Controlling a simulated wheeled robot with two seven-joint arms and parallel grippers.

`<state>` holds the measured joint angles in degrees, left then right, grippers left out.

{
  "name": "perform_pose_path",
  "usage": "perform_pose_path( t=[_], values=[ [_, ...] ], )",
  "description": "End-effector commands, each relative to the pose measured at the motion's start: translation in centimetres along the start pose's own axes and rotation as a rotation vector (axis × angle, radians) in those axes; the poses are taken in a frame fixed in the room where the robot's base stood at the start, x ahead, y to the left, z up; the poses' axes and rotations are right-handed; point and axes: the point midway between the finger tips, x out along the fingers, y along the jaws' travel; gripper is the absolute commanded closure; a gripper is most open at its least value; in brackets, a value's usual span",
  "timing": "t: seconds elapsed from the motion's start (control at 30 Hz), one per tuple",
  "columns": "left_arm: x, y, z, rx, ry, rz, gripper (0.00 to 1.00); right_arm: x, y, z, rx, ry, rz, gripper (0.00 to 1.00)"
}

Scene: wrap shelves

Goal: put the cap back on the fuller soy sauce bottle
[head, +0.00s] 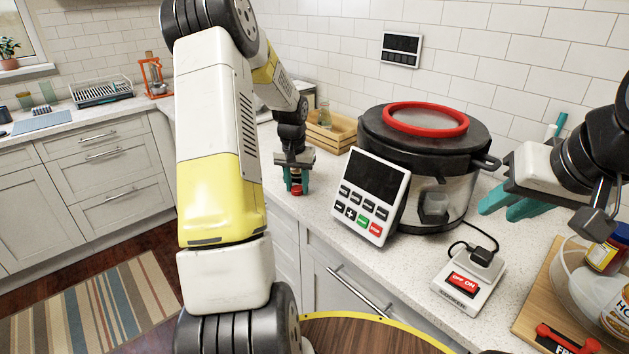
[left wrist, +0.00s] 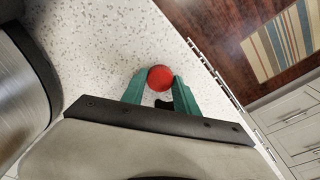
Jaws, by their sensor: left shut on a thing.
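My left gripper (head: 296,188) points down over the counter beyond my arm. Its teal fingers are closed on a small red cap (left wrist: 160,78), which shows as a round red disc between the fingertips in the left wrist view. Something dark shows between the fingers, too small to make out. My right gripper (head: 496,214) hangs over the counter at the right, its teal fingers apart and empty. A small glass bottle (head: 325,115) stands in the wooden crate at the back; I cannot tell if it is soy sauce. No bottle is clearly recognisable as the fuller soy sauce bottle.
A large cooker (head: 470,150) with a red-ringed lid and a keypad panel (head: 370,195) stand between my grippers. A wooden crate (head: 350,133) is behind. A switch box (head: 470,282) and a wooden board (head: 530,318) with jars lie at the right.

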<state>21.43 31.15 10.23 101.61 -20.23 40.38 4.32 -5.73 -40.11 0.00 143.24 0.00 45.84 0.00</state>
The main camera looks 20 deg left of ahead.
Motion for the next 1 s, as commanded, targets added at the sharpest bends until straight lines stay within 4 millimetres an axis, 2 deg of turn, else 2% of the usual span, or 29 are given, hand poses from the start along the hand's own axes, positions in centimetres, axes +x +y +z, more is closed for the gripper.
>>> perform_pose_path(
  t=[0.37, 0.63, 1.0],
  values=[
    [-0.5, 0.0, -0.1, 0.0, 0.002, -0.001, 1.0, 0.0, 0.0, 0.0, 0.0, 0.0, 0.0, 0.69],
    [-3.7, 0.0, -0.5, 0.0, 0.004, -0.002, 1.0, 0.0, 0.0, 0.0, 0.0, 0.0, 0.0, 0.69],
    [-5.3, 4.4, 7.0, 0.004, 0.001, -0.001, 1.0, 0.0, 0.0, 0.0, 0.0, 0.0, 0.0, 0.69]
  ],
)
